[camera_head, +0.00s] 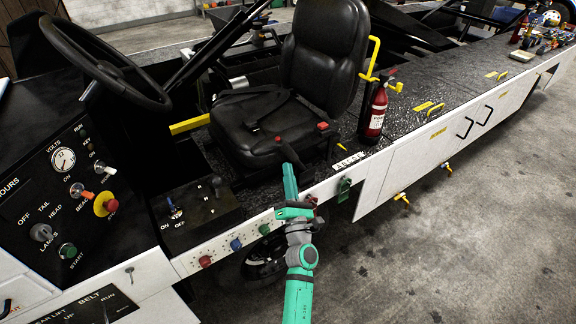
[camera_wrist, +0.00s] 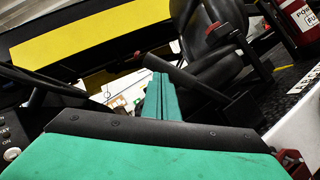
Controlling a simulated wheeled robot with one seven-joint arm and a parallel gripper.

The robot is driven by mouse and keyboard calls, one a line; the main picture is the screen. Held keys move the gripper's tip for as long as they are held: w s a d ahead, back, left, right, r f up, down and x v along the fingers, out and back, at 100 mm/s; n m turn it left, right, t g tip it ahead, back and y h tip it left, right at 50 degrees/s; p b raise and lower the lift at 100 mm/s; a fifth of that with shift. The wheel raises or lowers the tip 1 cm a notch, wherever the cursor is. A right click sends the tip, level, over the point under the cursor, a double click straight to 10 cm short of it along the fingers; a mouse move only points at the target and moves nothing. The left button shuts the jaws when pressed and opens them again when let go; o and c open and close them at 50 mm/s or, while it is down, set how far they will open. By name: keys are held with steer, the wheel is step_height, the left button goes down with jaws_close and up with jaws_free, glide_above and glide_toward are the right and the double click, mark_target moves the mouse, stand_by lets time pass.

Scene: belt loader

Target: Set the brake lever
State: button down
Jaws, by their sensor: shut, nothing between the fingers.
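Two black levers with red tips stand beside the driver's seat. One red tip shows at the seat's front edge, on the nearer lever (camera_head: 278,140); this lever also shows in the wrist view (camera_wrist: 200,82), slanting up left. The other lever (camera_head: 322,127) stands further right, and also shows in the wrist view (camera_wrist: 240,45). I cannot tell which is the brake lever. My gripper (camera_head: 288,168) is green, its fingers together with nothing between them. In the wrist view the fingers (camera_wrist: 160,78) point up just left of the nearer lever. Whether they touch it is unclear.
The black seat (camera_head: 322,60) is behind the levers. A steering wheel (camera_head: 100,60) and control panel (camera_head: 70,195) are at left. A red fire extinguisher (camera_head: 376,112) stands right of the seat. The white side panel (camera_head: 415,155) runs right; open floor (camera_head: 470,230) lies in front.

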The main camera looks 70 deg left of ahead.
steer(key=s+d+f, duration=0.2)
steer(key=s+d, duration=0.1)
steer(key=d, duration=0.2)
steer(key=shift+s, duration=0.3)
steer(key=shift+w+f, duration=0.1)
steer(key=shift+w, duration=0.1)
steer(key=w+d+f+m+t+h, duration=0.1)
steer(key=d+f+m+t+h, duration=0.25)
steer(key=d+m, duration=0.55)
steer(key=w+d+f+m+t+h, duration=0.15)
steer(key=d+m+t+h, duration=0.35)
steer(key=d+m, duration=0.5)
steer(key=w+d+f+m+t+h, duration=0.1)
steer(key=d+f+m+t+h, duration=0.4)
steer(key=d, duration=0.7)
steer(key=s+d+m+g+h, duration=0.1)
steer(key=s+d+m+h, duration=0.2)
steer(key=d+m, duration=0.3)
steer(key=s+d+m+g+h, duration=0.1)
steer(key=s+d+m+h, duration=0.2)
steer(key=s+d+m, duration=0.3)
steer(key=s+d+r+m+g+h, duration=0.1)
steer(key=s+d+m+h, duration=0.2)
steer(key=d, duration=1)
steer(key=s+m, duration=0.2)
steer(key=m, duration=0.1)
steer(key=shift+d, duration=0.3)
